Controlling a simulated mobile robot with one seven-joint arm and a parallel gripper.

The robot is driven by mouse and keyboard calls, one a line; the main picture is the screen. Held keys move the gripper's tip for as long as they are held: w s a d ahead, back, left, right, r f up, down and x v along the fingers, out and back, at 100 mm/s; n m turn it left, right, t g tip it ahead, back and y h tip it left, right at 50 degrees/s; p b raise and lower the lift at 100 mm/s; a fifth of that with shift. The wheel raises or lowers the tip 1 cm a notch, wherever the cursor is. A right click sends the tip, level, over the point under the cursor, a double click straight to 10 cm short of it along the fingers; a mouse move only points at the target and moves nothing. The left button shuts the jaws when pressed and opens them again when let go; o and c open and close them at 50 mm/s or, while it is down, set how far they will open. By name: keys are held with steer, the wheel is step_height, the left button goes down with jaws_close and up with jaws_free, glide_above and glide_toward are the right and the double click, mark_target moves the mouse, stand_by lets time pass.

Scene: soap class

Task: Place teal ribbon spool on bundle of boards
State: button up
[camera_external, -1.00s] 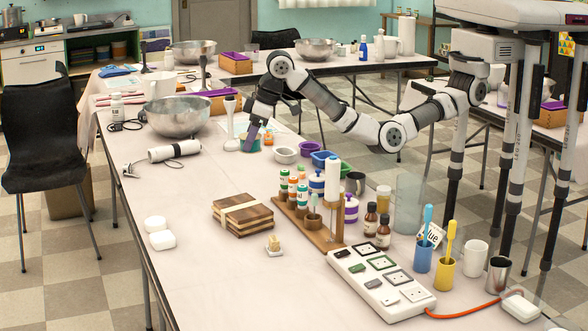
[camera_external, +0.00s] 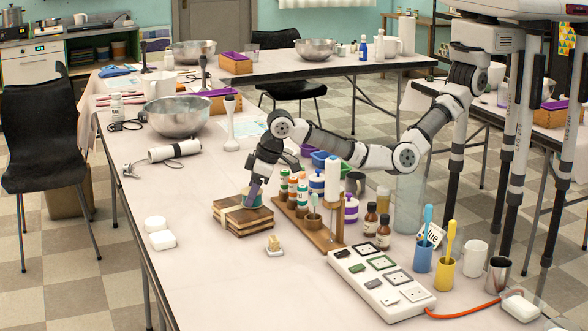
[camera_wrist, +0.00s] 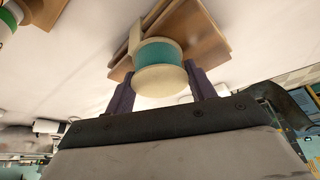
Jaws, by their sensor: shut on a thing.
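The teal ribbon spool (camera_wrist: 158,55) has cream flanges and sits between the two purple fingers of my gripper (camera_wrist: 160,88) in the wrist view. My gripper (camera_external: 252,192) is shut on it in the external view, where the spool (camera_external: 256,196) is partly hidden by the fingers. The bundle of boards (camera_external: 240,222) is a stack of brown wooden boards with a pale band, lying on the table. The spool is right over the top of the bundle (camera_wrist: 198,38). I cannot tell whether it touches the boards.
A wooden rack (camera_external: 305,228) with several small bottles stands close to the right of the boards. A small yellowish block (camera_external: 274,243) lies in front, and white round items (camera_external: 158,232) lie to the left. A white power strip (camera_external: 380,284) is at front right.

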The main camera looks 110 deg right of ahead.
steer(key=o, duration=1)
steer(key=shift+f, duration=0.1)
steer(key=b+v, duration=0.2)
steer(key=v, duration=1)
steer(key=shift+s, duration=0.1)
